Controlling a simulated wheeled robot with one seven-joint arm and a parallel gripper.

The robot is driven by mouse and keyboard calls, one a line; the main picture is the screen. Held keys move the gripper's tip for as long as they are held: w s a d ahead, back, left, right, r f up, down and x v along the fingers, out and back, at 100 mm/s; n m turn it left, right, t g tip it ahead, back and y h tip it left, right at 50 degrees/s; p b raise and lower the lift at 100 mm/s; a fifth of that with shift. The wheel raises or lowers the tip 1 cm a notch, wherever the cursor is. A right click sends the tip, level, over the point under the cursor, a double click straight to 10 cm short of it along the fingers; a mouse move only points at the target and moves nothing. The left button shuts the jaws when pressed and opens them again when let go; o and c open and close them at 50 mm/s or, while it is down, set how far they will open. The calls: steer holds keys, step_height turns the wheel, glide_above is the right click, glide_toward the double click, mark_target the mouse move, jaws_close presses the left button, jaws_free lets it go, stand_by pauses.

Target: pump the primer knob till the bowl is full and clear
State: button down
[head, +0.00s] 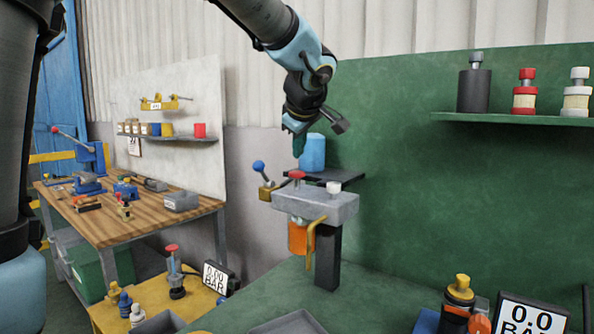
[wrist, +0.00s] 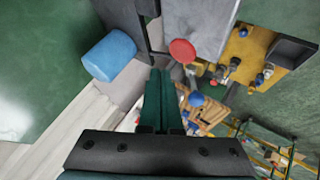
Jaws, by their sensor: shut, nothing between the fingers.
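A grey block (head: 318,204) stands on a dark post. A red knob (head: 297,174) and a white knob (head: 333,187) are on its top; I cannot tell from labels which is the primer knob. An orange bowl (head: 297,238) hangs under the block, partly hidden by a yellow-orange tube (head: 311,248); its fill level is not readable. My gripper (head: 298,153) is shut and empty, pointing down just above the red knob, with a small gap. In the wrist view, the shut fingers (wrist: 159,72) end beside the red knob (wrist: 182,51), apart from it.
A blue cylinder (head: 312,152) stands on a dark shelf behind the block. A blue-ball lever (head: 260,168) juts out left. The green bench in front is partly clear.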

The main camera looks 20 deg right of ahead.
mark_target(299, 173)
steer(key=shift+r+p, duration=0.55)
steer(key=shift+r, duration=1.2)
